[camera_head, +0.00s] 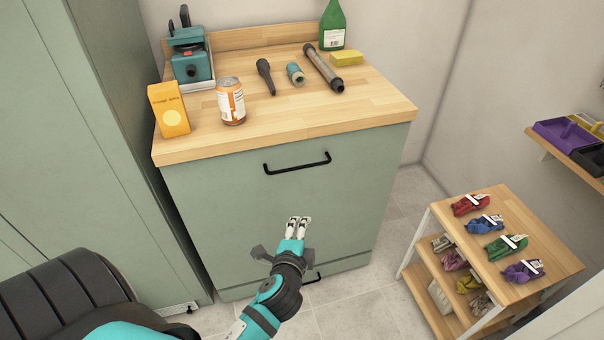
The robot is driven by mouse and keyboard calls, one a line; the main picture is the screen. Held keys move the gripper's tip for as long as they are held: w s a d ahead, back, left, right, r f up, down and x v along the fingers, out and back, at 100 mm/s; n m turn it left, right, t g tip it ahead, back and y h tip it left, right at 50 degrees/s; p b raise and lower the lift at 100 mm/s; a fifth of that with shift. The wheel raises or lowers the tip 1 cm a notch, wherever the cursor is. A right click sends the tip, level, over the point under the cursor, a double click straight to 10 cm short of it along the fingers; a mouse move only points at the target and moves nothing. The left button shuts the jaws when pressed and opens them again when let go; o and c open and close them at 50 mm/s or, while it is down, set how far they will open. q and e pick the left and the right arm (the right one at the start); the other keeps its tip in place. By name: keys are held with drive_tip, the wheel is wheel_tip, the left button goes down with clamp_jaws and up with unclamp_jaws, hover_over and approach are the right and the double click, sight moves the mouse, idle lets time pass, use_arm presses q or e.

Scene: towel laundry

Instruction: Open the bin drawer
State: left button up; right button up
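The bin drawer is most likely the large green front panel (260,205) of the cabinet under the wooden worktop. It sits flush and looks closed. A black bar handle (297,164) runs across its upper part. My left gripper (298,220) is in front of the panel, below the handle and apart from it, with its fingers pointing up the picture. The two fingers look close together with nothing between them, but the gap is too small to judge. My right gripper is not in view.
The wooden worktop (300,110) holds an orange carton (169,110), a can (230,102), a teal device (190,62), tools, a yellow sponge (346,58) and a green bottle (332,25). A wooden shelf cart (545,245) with coloured cloths stands right. Tiled floor (350,312) lies between.

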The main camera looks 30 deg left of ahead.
use_arm(q)
drive_tip(key=t+y, duration=0.1)
drive_tip(key=y, duration=0.1)
approach(300, 167)
drive_tip(key=x, duration=1)
drive_tip(key=shift+w+f, duration=0.25)
drive_tip(key=shift+c, duration=0.4)
clamp_jaws()
